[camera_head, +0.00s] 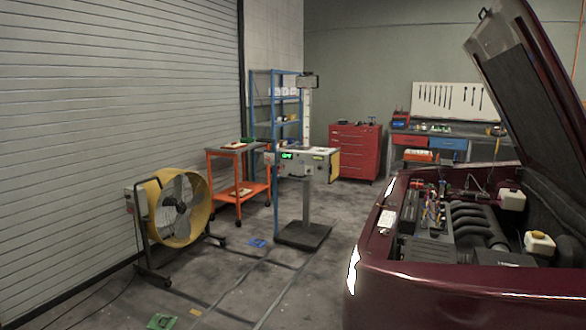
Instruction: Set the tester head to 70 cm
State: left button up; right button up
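The tester (306,205) stands on a dark flat base in the middle of the room, with a grey post. Its wide box-shaped head (307,165) sits at about half the post's height and carries a small green lit display (287,155). A pale vertical strip (306,118) rises above the head, with a small dark box (307,82) at its top. Any height numbers are too small to read. Neither of my grippers is in view.
A dark red car (450,281) with its hood up fills the right. A yellow fan (176,208) stands at left, near an orange cart (238,178). A red cabinet (355,151) and workbench are behind. Grey floor (310,280) lies open before the tester, with cables and small items on it.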

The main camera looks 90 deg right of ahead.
aim_at(293, 167)
jog(key=z, duration=2.9)
jog(key=i+j+u, duration=0.2)
jog(key=i+j, duration=0.15)
jog(key=i, duration=0.4)
jog(key=i+j+u, duration=0.25)
jog(key=i, duration=0.45)
jog(key=i+u, duration=0.2)
jog(key=i, duration=0.55)
jog(key=i+l+z, duration=0.1)
jog(key=i+z, duration=0.15)
jog(key=i, duration=0.25)
jog(key=i+z, duration=0.25)
jog(key=i, duration=0.25)
jog(key=i+j+z, duration=0.25)
jog(key=i, duration=0.25)
jog(key=i+j+z, duration=0.1)
jog(key=i+z, duration=0.15)
jog(key=i, duration=0.25)
